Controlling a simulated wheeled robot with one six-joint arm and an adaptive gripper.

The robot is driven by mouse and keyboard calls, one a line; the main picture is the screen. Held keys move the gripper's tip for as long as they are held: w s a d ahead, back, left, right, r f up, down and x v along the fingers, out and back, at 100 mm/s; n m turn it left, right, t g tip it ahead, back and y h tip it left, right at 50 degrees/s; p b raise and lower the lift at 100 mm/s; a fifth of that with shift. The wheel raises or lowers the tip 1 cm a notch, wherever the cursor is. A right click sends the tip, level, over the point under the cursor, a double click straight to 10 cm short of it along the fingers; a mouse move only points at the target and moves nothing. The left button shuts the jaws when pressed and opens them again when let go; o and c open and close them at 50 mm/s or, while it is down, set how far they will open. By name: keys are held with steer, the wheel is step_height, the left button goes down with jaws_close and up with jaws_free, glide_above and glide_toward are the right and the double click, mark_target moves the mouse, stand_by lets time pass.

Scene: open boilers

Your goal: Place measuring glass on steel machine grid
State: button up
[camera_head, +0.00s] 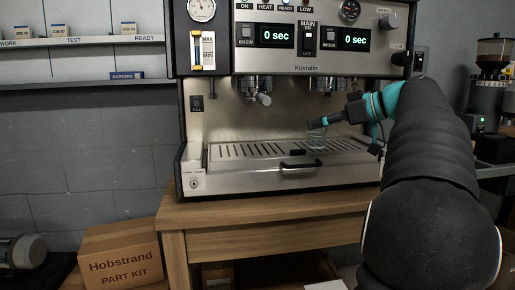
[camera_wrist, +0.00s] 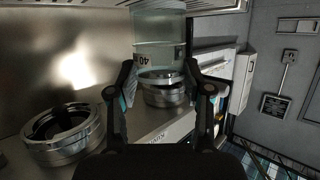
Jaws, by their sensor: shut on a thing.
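The measuring glass (camera_head: 316,138) is small, clear and upright, low over the steel machine grid (camera_head: 240,150) in the head view. In the wrist view, which looks upside down, the glass (camera_wrist: 160,28) shows a "40" mark, and the grid's slotted edge (camera_wrist: 70,3) runs along the top. My gripper (camera_head: 318,122) is at the glass's upper part; in the wrist view its two fingers (camera_wrist: 160,82) are shut on either side of the glass near its rim. I cannot tell whether the glass base touches the grid.
Two group heads (camera_head: 257,90) hang above the grid. A black handle (camera_head: 301,165) is on the tray's front, and a small dark block (camera_head: 297,153) lies behind it. The grid's left part is clear. A grinder (camera_head: 490,80) stands at right.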

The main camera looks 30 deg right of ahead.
steer(key=shift+w+a+r+p+x, duration=0.15)
steer(key=shift+r+p+x, duration=0.25)
steer(key=shift+x, duration=2.7)
steer(key=shift+w+a+r+p+x, duration=0.2)
steer(key=shift+r+x, duration=0.35)
steer(key=shift+x, duration=2.6)
steer(key=shift+a+r+p+x, duration=0.15)
steer(key=shift+r+p+x, duration=0.3)
steer(key=shift+x, duration=2.65)
steer(key=o, duration=1.2)
steer(key=shift+f, duration=0.1)
